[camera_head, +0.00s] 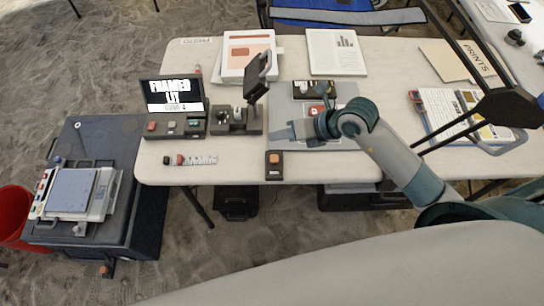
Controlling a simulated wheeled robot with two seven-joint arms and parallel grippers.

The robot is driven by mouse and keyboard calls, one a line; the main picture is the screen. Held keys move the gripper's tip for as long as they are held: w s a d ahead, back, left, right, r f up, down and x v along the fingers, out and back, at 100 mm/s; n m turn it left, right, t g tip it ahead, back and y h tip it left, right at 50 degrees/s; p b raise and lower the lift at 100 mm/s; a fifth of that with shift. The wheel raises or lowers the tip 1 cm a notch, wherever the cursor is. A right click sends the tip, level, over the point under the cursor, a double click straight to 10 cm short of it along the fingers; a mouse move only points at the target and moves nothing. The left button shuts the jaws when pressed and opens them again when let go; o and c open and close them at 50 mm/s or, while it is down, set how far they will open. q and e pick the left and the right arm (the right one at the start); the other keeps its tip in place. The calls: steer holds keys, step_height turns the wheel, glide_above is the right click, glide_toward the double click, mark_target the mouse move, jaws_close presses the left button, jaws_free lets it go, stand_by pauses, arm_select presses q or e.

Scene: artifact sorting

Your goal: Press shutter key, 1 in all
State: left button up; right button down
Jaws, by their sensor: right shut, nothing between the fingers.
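A small black box with an orange button (274,160) stands at the table's front edge. No label is readable, so I cannot tell which of these is the shutter key. My left gripper is out of view.
A strip with small blocks (190,160) lies in front. Papers (335,52) lie behind. A side cart (75,190) stands left.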

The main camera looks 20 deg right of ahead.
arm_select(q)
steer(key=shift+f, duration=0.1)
arm_select(e)
steer(key=shift+f, duration=0.1)
arm_select(q)
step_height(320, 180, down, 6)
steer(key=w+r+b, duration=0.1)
steer(key=b, duration=0.5)
arm_select(e)
glide_above(278, 160)
step_height(278, 160, down, 6)
steer(key=shift+f, duration=0.25)
steer(key=shift+w+f+b, duration=0.1)
steer(key=shift+f+b, duration=0.4)
steer(key=shift+f, duration=0.3)
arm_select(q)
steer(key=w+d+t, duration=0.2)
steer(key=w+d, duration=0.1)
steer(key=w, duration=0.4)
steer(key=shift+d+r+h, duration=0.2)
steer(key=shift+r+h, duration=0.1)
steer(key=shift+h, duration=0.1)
arm_select(e)
steer(key=shift+f, duration=0.2)
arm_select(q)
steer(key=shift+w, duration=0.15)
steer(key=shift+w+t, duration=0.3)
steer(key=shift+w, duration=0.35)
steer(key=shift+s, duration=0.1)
